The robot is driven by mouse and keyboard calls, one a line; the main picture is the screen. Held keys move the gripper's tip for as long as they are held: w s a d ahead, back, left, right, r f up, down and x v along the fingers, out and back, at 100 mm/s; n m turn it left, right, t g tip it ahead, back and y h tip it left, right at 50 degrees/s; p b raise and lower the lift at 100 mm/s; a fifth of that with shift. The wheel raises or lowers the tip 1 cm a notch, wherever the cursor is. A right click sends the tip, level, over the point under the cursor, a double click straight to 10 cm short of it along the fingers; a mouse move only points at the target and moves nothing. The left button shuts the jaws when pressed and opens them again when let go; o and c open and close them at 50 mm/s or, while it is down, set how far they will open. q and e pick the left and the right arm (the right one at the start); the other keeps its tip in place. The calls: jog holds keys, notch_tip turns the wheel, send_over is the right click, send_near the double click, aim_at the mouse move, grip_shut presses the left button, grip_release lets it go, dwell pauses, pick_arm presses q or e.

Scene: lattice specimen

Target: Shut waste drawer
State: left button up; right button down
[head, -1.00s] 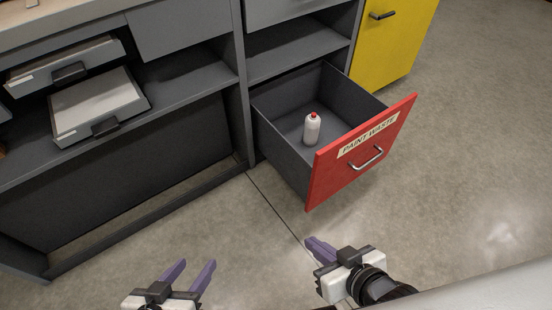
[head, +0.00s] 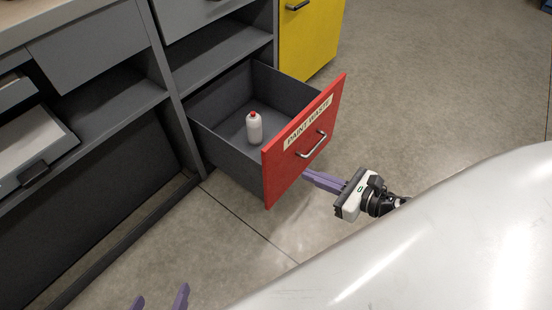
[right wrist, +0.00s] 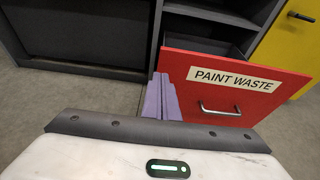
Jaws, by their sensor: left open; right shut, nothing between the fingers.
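The waste drawer (head: 281,173) has a red front labelled PAINT WASTE and a metal handle (head: 311,146). It stands pulled out of the grey cabinet, and a white bottle with a red cap (head: 254,127) stands upright inside. My right gripper (head: 308,174) is shut and empty, its purple fingertips close to the lower part of the red front, below the handle; I cannot tell if they touch. In the right wrist view the shut fingers (right wrist: 160,98) appear left of the handle. My left gripper (head: 160,300) is open at the bottom edge, only its fingertips showing.
A yellow cabinet (head: 310,40) stands right of the grey cabinet (head: 171,90). Open shelves with a tray (head: 30,150) are at left. The concrete floor (head: 420,90) to the right is clear. A pale smooth surface fills the lower right.

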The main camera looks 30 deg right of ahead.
send_near(266, 155)
jog(key=x, duration=0.4)
jog(key=shift+w+a+f+b, duration=0.15)
jog(key=shift+w+f+b, duration=0.1)
jog(key=shift+f+b, duration=0.15)
jog(key=shift+w+a, duration=0.3)
jog(key=shift+w, duration=0.3)
